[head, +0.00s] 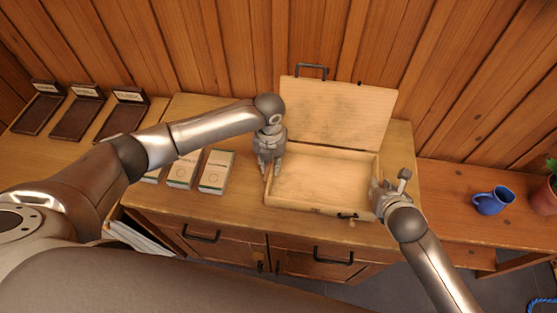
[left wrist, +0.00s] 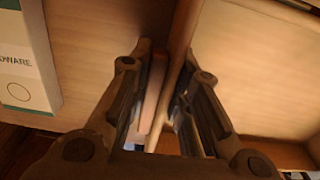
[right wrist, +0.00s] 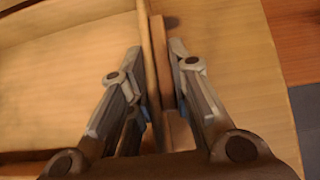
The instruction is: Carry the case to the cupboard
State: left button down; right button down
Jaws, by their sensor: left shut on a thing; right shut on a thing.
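The case (head: 335,115) is a pale wooden box with its lid open, standing on the cupboard (head: 190,218). It looks empty inside. My left gripper (head: 268,172) is at its left end, shut on the left side wall, which shows between the fingers in the left wrist view (left wrist: 175,80). My right gripper (head: 377,195) is at its right end, shut on the right side wall, which runs between the fingers in the right wrist view (right wrist: 158,65). I cannot tell whether the case rests on the top or hangs just above it.
White labelled boxes (head: 216,172) stand left of the case. Dark labelled trays (head: 79,115) lie further left. A blue mug (head: 492,201) and a potted plant (head: 545,195) stand on the lower bench at right. A plank wall rises close behind.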

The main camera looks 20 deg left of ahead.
pick_arm(q)
jog(key=shift+a+f+b, duration=0.15)
jog(key=shift+f+b, duration=0.2)
jog(key=shift+f, duration=0.2)
pick_arm(e)
jog(key=shift+w+d+f, duration=0.1)
jog(key=shift+f, duration=0.35)
pick_arm(q)
jog(key=c, duration=1.7)
grip_release()
pick_arm(e)
jog(key=c, duration=1.7)
grip_release()
pick_arm(q)
jog(key=o, duration=0.4)
jog(key=shift+r, duration=0.1)
jog(key=shift+c, duration=0.2)
pick_arm(e)
jog(key=o, duration=0.4)
pick_arm(q)
notch_tip(320, 180, up, 12)
pick_arm(e)
jog(key=v, duration=1.2)
